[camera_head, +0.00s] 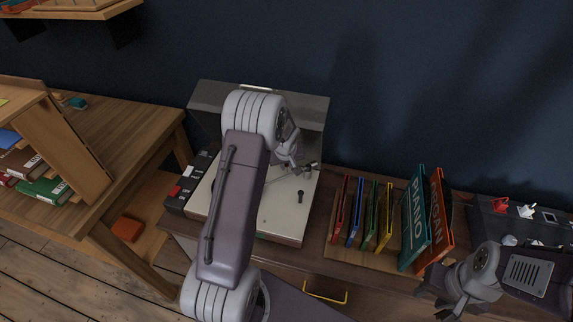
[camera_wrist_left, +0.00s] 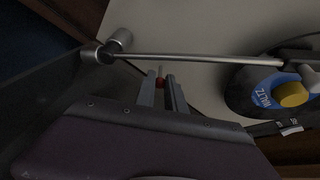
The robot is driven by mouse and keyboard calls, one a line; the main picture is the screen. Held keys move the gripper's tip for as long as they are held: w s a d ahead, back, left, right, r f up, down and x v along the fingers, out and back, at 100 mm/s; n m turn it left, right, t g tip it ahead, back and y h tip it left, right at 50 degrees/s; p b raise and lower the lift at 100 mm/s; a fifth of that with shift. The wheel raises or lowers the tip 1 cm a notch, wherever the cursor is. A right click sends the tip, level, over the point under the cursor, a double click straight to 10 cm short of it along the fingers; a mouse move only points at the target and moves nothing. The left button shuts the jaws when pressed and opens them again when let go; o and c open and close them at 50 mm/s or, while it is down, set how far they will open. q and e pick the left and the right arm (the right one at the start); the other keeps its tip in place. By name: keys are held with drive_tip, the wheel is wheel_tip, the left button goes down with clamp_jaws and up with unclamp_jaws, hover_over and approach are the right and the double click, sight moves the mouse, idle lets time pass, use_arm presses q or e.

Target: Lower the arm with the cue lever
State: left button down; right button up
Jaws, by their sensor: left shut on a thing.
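The cream record player (camera_head: 285,222) stands on the cabinet with its dark lid raised behind it. My left gripper (camera_head: 297,163) is at its back right. Whether the tonearm's far end touches the record cannot be told. In the head view my left arm hides most of the record. My right gripper (camera_head: 434,298) looks open and empty.
Several thin coloured sleeves (camera_head: 362,215) stand right of the player, beside the PIANO book (camera_head: 414,225) and the ORGAN book (camera_head: 437,222). A black box (camera_head: 183,190) sits at the player's left. A wooden desk (camera_head: 120,120) stands further left. A dark tray at right holds small items.

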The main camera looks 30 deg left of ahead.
use_arm(q)
drive_tip(key=shift+s+d+f+t+b, duration=0.1)
drive_tip(key=shift+s+f+t+b, duration=0.3)
drive_tip(key=shift+b, duration=2.2)
drive_tip(key=shift+s+f+t+b, duration=0.1)
drive_tip(key=shift+t+b, duration=0.5)
drive_tip(key=shift+b, duration=1.95)
drive_tip(key=shift+r+y, duration=0.1)
drive_tip(key=shift+y, duration=0.2)
drive_tip(key=shift+r, duration=0.2)
drive_tip(key=c, duration=1.5)
unclamp_jaws()
